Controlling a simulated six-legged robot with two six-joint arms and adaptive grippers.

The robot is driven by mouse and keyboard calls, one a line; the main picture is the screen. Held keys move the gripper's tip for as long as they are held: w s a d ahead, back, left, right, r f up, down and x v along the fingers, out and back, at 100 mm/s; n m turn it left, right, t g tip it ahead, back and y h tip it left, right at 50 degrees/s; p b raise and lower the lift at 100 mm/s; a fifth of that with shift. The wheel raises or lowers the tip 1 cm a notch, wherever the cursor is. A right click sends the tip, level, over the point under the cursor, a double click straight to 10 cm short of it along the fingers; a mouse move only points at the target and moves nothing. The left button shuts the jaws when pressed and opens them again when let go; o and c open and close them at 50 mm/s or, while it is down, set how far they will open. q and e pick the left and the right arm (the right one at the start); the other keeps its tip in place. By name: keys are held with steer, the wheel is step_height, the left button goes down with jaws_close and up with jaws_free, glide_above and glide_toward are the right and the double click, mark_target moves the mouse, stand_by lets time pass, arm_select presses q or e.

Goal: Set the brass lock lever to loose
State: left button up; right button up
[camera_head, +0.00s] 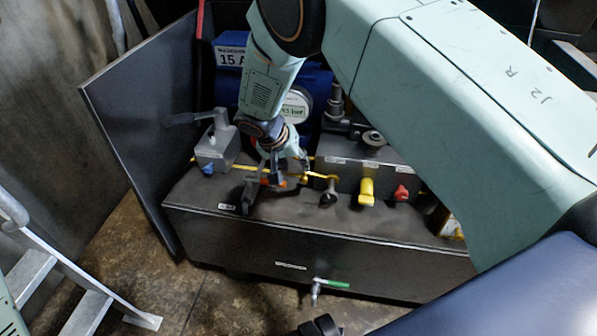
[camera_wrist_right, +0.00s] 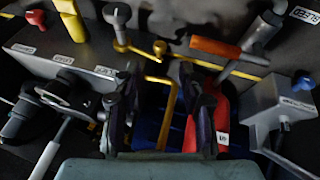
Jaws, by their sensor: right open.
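A brass-yellow bent rod (camera_wrist_right: 172,92), which looks like the lock lever, shows between my right gripper's fingers in the right wrist view. A small brass knob (camera_wrist_right: 160,46) sits just beyond it. In the head view a brass piece (camera_head: 319,175) shows beside the gripper, above the front deck. My right gripper (camera_head: 284,172) is open above the deck; in the wrist view its dark fingers (camera_wrist_right: 160,88) stand apart on either side of the rod. I cannot tell whether they touch it. The lever's pivot and setting marks are not clear. My left gripper is not in view.
The black cabinet (camera_head: 230,228) carries a yellow knob (camera_head: 367,191), a red knob (camera_head: 401,193) and an orange-handled lever (camera_wrist_right: 222,48) close to the gripper. A grey block (camera_head: 215,150) stands at left. A green-handled tap (camera_head: 331,284) projects from the front.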

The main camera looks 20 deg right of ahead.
steer(key=shift+v, duration=0.85)
steer(key=shift+c, duration=0.5)
